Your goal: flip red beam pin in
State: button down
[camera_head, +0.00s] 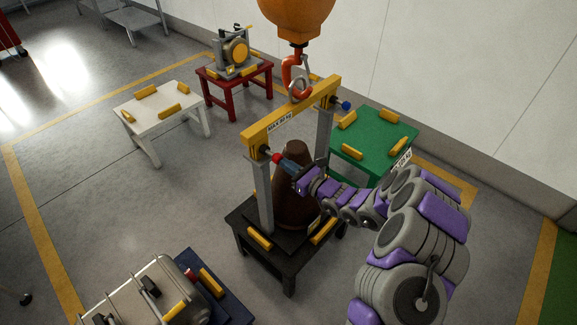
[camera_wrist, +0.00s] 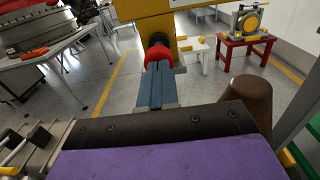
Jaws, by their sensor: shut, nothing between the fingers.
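The yellow beam (camera_head: 290,112) spans the top of two grey posts, its label reading MAX 40 kg. The red beam pin (camera_head: 277,158) is at the beam's left, near end; it shows as a round red end in the wrist view (camera_wrist: 158,54). My gripper (camera_head: 288,166) is shut and empty, its blue fingers pointing at the red pin. In the wrist view the fingertips (camera_wrist: 158,66) are right in front of the red end; I cannot tell whether they touch it. A blue pin (camera_head: 346,106) is at the beam's other end.
A brown cone (camera_head: 292,195) stands under the beam on a black table (camera_head: 287,270). An orange hoist hook (camera_head: 296,80) hangs at the beam's middle. White (camera_head: 157,108), red (camera_head: 222,80) and green (camera_head: 372,142) tables stand around, with clear floor at left.

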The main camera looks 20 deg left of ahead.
jog(key=shift+b+x, duration=0.45)
jog(key=shift+x, duration=1.45)
jog(key=shift+d, duration=0.15)
jog(key=shift+d, duration=0.25)
jog(key=p+v, duration=0.2)
jog(key=v, duration=1.1)
jog(key=shift+s, duration=0.15)
jog(key=shift+f, duration=0.1)
jog(key=shift+d, duration=0.15)
